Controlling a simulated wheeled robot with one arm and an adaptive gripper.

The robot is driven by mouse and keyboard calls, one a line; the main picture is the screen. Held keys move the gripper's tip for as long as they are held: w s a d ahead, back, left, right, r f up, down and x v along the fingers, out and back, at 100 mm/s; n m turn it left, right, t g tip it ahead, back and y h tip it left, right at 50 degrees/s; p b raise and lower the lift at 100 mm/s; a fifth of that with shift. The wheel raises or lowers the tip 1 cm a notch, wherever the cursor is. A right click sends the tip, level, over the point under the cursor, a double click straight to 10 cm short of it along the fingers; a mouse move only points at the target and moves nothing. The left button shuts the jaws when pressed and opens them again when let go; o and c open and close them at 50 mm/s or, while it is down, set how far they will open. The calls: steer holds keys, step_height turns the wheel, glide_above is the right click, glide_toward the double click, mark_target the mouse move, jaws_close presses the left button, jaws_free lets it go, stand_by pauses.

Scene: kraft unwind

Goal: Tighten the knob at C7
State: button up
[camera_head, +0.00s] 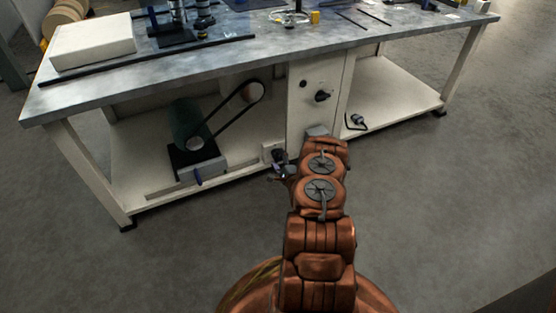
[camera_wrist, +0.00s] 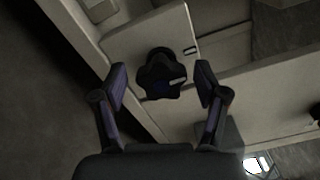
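A black lobed knob (camera_wrist: 162,80) sits on a small pale panel (camera_wrist: 140,42) in the wrist view, with a light pointer mark on it and a small dark-edged tag beside it. My gripper (camera_wrist: 161,76) is open, with one finger to each side of the knob in the picture. A gap shows on both sides, and I cannot tell how far the fingertips are from the panel. In the head view my gripper (camera_head: 281,171) is low by the small pale box (camera_head: 267,149) under the bench, partly hidden by my arm. No C7 lettering is readable.
A motor with a belt (camera_head: 192,130) stands on the lower shelf to the left. The bench cabinet (camera_head: 303,120) carries another black knob (camera_head: 322,96). A dark-blue clamp-like part (camera_head: 357,120) lies on the right shelf. The floor (camera_head: 440,190) at right is clear.

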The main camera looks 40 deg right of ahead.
stand_by(0.3)
steer(key=v, duration=1.2)
steer(key=shift+w, duration=0.1)
stand_by(0.3)
